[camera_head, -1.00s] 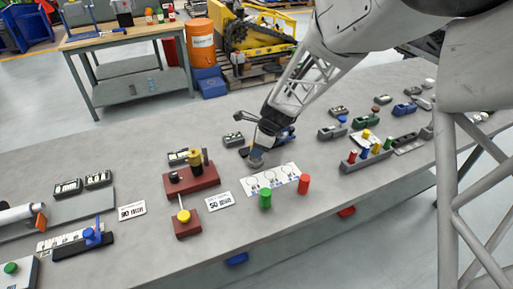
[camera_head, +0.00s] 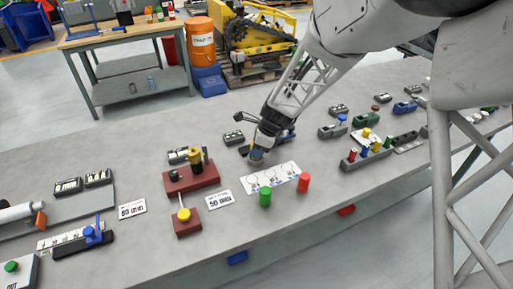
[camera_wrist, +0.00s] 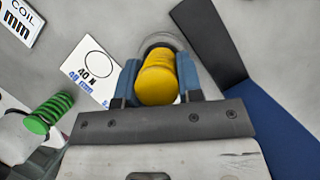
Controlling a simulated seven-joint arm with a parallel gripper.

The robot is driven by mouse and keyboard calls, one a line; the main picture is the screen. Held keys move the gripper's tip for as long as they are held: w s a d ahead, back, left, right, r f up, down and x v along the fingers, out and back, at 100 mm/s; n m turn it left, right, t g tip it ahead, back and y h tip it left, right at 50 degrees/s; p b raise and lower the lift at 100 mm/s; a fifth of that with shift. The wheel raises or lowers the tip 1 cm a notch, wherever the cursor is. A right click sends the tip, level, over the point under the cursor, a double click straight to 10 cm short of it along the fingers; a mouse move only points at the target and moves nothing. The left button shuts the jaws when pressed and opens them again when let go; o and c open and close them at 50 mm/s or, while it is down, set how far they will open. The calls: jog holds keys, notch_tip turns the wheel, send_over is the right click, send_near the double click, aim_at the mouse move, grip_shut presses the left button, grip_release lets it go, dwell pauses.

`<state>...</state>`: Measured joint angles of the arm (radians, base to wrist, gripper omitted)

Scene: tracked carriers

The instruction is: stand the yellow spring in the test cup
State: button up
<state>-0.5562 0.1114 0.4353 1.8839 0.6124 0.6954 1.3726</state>
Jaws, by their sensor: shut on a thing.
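My gripper (camera_wrist: 155,82) is shut on the yellow spring (camera_wrist: 158,78), with a blue finger on each side of it in the wrist view. A pale, see-through rounded rim (camera_wrist: 172,42) with a dark band arcs around the spring's far end. It may be the test cup; I cannot tell whether the spring is inside it or above it. In the head view my gripper (camera_head: 257,155) is low over the bench, at the back left end of a white card with circles (camera_head: 250,187).
A green spring (camera_wrist: 48,112) stands beside the card, left of my gripper; in the head view a red cylinder (camera_head: 304,182) stands near it. A dark block with a blue part (camera_wrist: 265,125) is close on the right. A dark red stand (camera_head: 190,179) is at left.

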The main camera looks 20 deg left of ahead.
jog(key=shift+f, duration=0.3)
dwell(0.5)
jog(key=o, duration=1.5)
jog(key=shift+r, duration=0.1)
jog(key=shift+r, duration=3.4)
